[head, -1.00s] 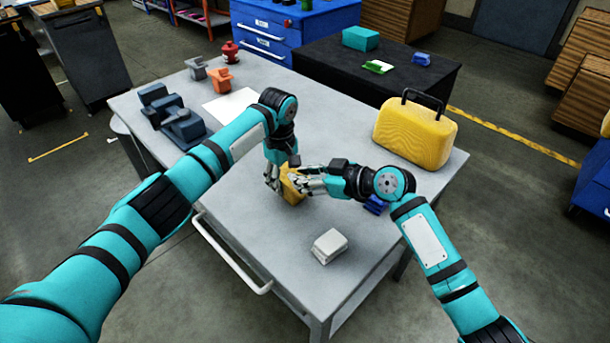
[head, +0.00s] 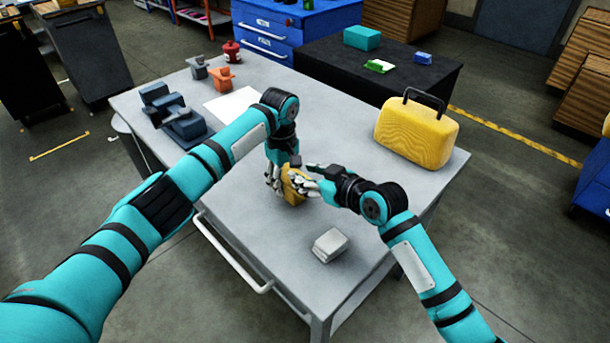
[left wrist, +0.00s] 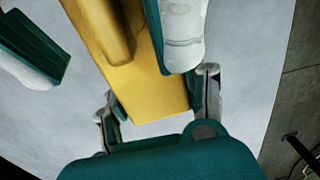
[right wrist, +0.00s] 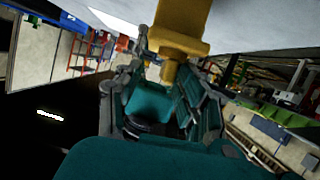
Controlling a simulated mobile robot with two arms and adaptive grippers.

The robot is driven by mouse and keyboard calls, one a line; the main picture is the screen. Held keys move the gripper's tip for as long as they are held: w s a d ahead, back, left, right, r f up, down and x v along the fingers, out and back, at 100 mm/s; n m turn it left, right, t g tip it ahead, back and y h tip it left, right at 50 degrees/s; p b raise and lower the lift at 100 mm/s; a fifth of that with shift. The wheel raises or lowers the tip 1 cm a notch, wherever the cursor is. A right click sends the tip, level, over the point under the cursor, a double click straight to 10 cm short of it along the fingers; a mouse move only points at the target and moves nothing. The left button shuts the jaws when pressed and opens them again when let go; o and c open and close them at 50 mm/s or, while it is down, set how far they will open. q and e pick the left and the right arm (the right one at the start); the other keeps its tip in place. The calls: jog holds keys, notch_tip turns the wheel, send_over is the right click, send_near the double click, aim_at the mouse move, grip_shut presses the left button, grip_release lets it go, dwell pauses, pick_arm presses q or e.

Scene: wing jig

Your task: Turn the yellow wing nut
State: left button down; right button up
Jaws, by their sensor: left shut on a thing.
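The yellow wing nut piece (head: 292,189) is in the middle of the table, partly hidden by both hands. In the left wrist view it is a long yellow block (left wrist: 155,85) with a rounded raised part. My left gripper (head: 274,183) comes down from above and is shut on the yellow piece. My right gripper (head: 305,184) reaches in from the right at the piece's other side. In the right wrist view the piece's narrower yellow end (right wrist: 178,68) lies at its fingertips, between spread fingers. Whether those fingers touch it is unclear.
A white block (head: 330,245) sits near the table's front edge. A yellow case (head: 417,135) stands at the right. Dark blue blocks (head: 180,125), a white sheet (head: 232,106), an orange part (head: 222,79) and a grey part (head: 197,68) lie at the back left.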

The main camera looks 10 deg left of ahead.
pick_arm(q)
jog(key=shift+w+a+r, duration=0.1)
pick_arm(e)
jog(key=shift+s, duration=0.1)
dwell(0.3)
jog(key=v, duration=1.2)
jog(key=shift+a+r, duration=0.1)
jog(key=shift+r, duration=0.1)
pick_arm(q)
jog(key=shift+f+p, duration=0.2)
jog(key=shift+p, duration=0.4)
pick_arm(e)
jog(key=shift+r, duration=0.4)
pick_arm(q)
jog(key=shift+c, duration=2.1)
grip_release()
jog(key=shift+f, duration=0.1)
